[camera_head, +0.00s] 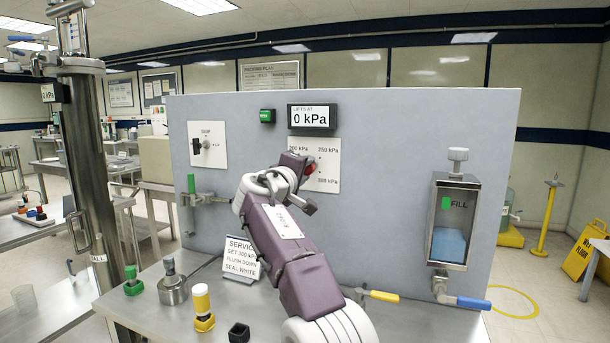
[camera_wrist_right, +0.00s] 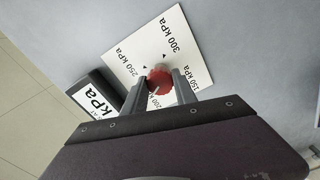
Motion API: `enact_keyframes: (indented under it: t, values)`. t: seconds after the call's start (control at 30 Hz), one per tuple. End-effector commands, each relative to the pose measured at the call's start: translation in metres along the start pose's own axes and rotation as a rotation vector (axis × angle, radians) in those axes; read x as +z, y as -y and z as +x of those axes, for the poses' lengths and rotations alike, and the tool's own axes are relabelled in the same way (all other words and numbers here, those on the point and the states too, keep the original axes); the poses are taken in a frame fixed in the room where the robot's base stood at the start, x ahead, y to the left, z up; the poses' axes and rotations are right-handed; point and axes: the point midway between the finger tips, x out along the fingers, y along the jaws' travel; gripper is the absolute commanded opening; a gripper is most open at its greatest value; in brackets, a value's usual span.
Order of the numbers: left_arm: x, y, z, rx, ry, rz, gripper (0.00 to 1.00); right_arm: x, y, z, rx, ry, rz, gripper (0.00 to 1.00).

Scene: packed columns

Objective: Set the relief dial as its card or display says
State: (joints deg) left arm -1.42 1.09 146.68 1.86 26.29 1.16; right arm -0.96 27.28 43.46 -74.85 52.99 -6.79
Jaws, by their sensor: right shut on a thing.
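The relief dial is a red knob (camera_wrist_right: 160,79) on a white plate (camera_wrist_right: 130,55) marked 150, 200, 250 and 300 kPa. In the head view the knob (camera_head: 311,168) is partly hidden by my right gripper (camera_head: 304,174). In the right wrist view my right gripper (camera_wrist_right: 160,86) has a finger on each side of the knob and is shut on it. A pale line on the knob seems to point towards the 200 kPa side. The display (camera_head: 311,117) above reads "LIFTS AT 0 kPa". The service card (camera_head: 241,258) reads "SET 300 kPa, FLUSH DOWN, SEAL WHITE". My left gripper is not in view.
The grey panel (camera_head: 400,130) stands behind the steel bench. A switch plate (camera_head: 207,145) is on its left and a tank with blue liquid (camera_head: 449,244) on its right.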

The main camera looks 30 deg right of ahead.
Motion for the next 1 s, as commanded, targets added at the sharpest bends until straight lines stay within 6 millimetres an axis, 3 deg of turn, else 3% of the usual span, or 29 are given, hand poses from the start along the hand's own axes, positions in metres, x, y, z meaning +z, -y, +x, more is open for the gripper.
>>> enact_keyframes:
  t: [0.5,1.0]
  values:
    - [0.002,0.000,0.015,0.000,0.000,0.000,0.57,0.001,0.005,0.001,-0.005,0.006,0.465,0.00]
    - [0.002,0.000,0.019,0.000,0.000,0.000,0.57,0.001,0.005,0.001,-0.006,0.008,0.711,0.00]
